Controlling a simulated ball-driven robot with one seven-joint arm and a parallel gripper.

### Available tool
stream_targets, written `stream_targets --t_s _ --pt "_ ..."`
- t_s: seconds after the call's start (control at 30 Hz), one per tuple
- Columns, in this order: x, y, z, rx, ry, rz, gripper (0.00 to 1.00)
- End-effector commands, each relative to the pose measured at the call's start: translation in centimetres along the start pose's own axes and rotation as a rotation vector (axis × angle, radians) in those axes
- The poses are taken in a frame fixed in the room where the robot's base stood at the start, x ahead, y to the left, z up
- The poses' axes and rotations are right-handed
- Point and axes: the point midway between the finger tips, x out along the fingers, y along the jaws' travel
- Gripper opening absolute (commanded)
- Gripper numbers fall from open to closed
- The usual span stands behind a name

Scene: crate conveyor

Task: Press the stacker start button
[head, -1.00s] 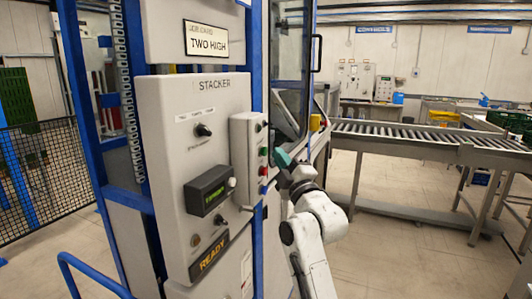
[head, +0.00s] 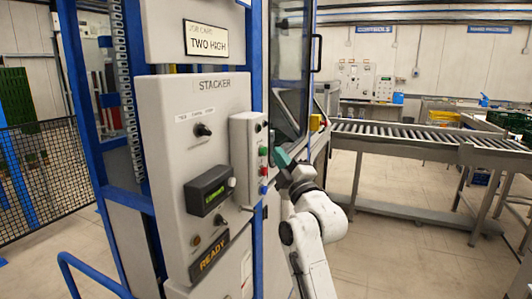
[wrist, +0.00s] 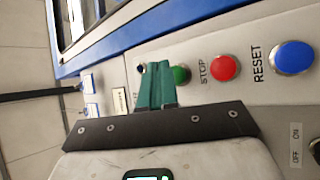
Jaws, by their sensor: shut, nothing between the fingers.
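The stacker's button box (head: 245,150) is a pale box on the side of the stacker cabinet (head: 170,110). It has a green button (wrist: 181,74), a red button (wrist: 224,67) labelled STOP and a blue button (wrist: 293,56) labelled RESET. The green button also shows in the head view (head: 263,151). My gripper (wrist: 156,66) is shut and empty. Its teal fingertips, also in the head view (head: 282,157), are beside the green button and overlap its left edge in the wrist view. The fingers hide any label there. I cannot tell whether they touch the panel.
The cabinet carries a dark display (head: 209,190), knobs and a READY sign (head: 209,254). A blue rail (head: 85,270) stands in front at lower left. A roller conveyor (head: 430,135) runs off to the right, with clear floor in front of it.

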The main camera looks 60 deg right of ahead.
Motion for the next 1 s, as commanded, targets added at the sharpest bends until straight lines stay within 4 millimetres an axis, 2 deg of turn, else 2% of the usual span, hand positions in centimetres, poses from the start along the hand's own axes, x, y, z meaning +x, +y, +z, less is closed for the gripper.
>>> stream_targets --t_s 1.0 --pt "0.83 -0.58 -0.59 0.000 0.000 0.000 0.00"
